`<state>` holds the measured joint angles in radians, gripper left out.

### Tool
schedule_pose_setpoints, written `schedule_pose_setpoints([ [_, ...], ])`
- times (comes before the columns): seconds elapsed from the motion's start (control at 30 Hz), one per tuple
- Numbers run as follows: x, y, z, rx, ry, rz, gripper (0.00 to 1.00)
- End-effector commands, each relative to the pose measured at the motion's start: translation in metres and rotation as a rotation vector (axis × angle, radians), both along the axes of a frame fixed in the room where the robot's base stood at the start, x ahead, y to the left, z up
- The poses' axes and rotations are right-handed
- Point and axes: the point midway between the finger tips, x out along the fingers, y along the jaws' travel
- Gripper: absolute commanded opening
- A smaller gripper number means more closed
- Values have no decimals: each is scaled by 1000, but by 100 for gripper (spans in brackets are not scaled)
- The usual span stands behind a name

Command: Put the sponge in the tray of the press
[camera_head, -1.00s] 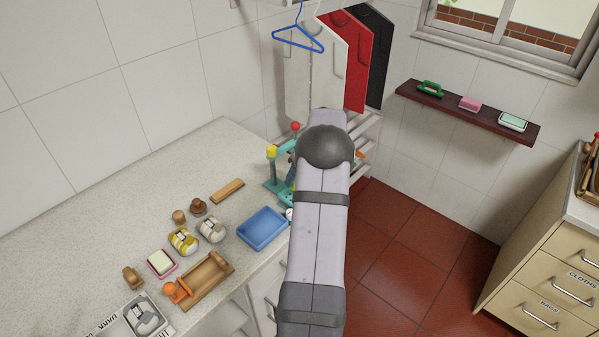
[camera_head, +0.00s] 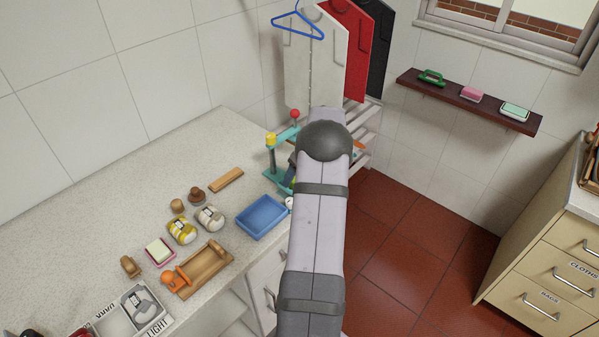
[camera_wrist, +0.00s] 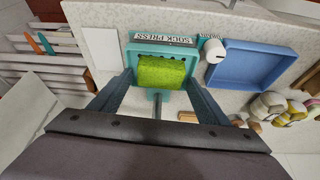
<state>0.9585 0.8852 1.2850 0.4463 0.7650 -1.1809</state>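The teal press (camera_wrist: 133,52), with a label on its far edge, is below my gripper in the wrist view. The bright green sponge (camera_wrist: 161,71) appears to lie inside its tray, within the teal rim. My gripper (camera_wrist: 159,76) is open, with one dark finger on each side of the sponge. Small gaps show between the fingers and the sponge, and I see no grip on it. In the head view the press (camera_head: 274,176) stands at the counter's far right end, partly hidden by my arm. The sponge and fingertips are mostly hidden there.
A blue tray (camera_head: 262,216) sits beside the press, with a small white round item between them. A wooden block, bottles, a soap dish (camera_head: 160,252) and a wooden tray (camera_head: 203,271) stand on the counter.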

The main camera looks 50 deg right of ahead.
Motion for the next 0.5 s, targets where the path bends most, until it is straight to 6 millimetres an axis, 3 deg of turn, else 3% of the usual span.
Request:
schedule_pose_setpoints([
  [0.5,-3,-1,8,-3,-2,0,78],
])
